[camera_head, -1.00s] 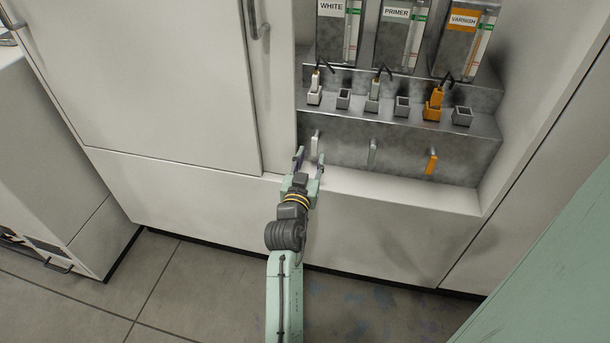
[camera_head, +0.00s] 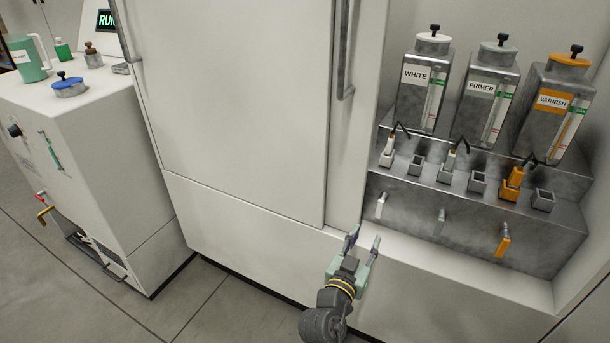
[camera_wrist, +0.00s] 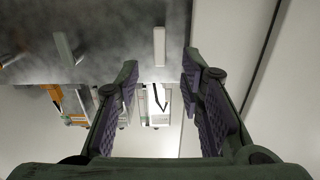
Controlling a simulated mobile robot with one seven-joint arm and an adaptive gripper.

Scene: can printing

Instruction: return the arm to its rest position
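My gripper (camera_head: 363,246) is at the lower middle of the head view, in front of the cabinet ledge and to the left of the white lever (camera_head: 381,205). Its two fingers are spread apart with nothing between them. In the wrist view the open fingers (camera_wrist: 160,90) frame an empty gap, with the white lever (camera_wrist: 159,46) beyond it and apart from the fingertips. My arm's wrist shows below the gripper; the rest of the arm is out of the head view.
WHITE (camera_head: 423,86), PRIMER (camera_head: 486,93) and VARNISH (camera_head: 552,109) containers stand on the stepped metal dispenser (camera_head: 415,205). Grey (camera_head: 439,222) and orange (camera_head: 503,240) levers are to the right. A cabinet door (camera_head: 235,100) and a white machine (camera_head: 95,150) stand left. Floor is clear.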

